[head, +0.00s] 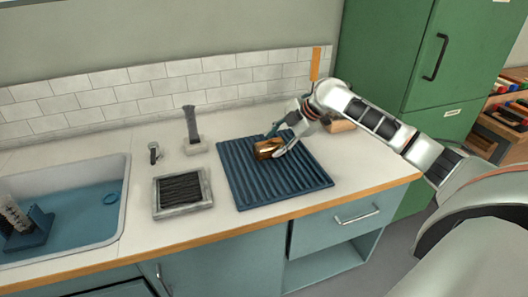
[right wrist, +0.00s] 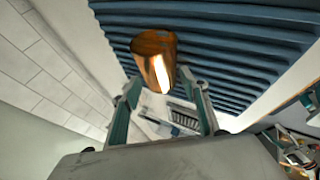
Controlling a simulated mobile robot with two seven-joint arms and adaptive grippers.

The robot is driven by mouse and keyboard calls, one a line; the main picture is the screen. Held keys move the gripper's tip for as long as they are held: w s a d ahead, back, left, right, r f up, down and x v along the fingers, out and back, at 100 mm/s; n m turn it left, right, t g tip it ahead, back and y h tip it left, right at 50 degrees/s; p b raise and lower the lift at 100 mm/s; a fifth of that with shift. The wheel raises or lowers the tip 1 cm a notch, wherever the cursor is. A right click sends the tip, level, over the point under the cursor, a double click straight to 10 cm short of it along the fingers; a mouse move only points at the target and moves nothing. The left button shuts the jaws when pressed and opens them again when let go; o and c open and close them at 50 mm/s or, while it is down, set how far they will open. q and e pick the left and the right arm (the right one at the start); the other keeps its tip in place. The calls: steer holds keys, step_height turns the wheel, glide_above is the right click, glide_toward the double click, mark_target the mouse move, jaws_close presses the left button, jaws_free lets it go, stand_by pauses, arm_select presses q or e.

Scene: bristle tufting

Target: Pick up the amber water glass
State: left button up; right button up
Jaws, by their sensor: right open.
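The amber water glass (head: 265,150) sits on the blue ridged mat (head: 312,176) on the counter. In the right wrist view the shiny amber glass (right wrist: 154,58) is just ahead of the fingertips, in line with the gap between them. My right gripper (head: 275,144) is open, reaching in from the right, with its fingers around or close beside the glass. In the right wrist view my right gripper (right wrist: 162,92) shows its two fingers spread apart. I cannot tell whether either finger touches the glass. My left gripper is not in view.
A grey tray with dark bristles (head: 181,191) lies left of the mat. A dark upright brush in a holder (head: 192,130) stands behind it. A sink (head: 75,200) with blue contents is at the left. A wooden block (head: 342,125) sits behind the gripper. A tall green cabinet (head: 385,45) stands right.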

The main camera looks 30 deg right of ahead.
mark_target(270, 145)
steer(key=x, duration=0.4)
steer(key=shift+a+b, duration=0.1)
steer(key=shift+b, duration=0.25)
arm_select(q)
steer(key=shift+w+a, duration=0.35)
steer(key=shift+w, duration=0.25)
arm_select(e)
steer(key=c, duration=0.9)
steer(key=shift+r, duration=0.1)
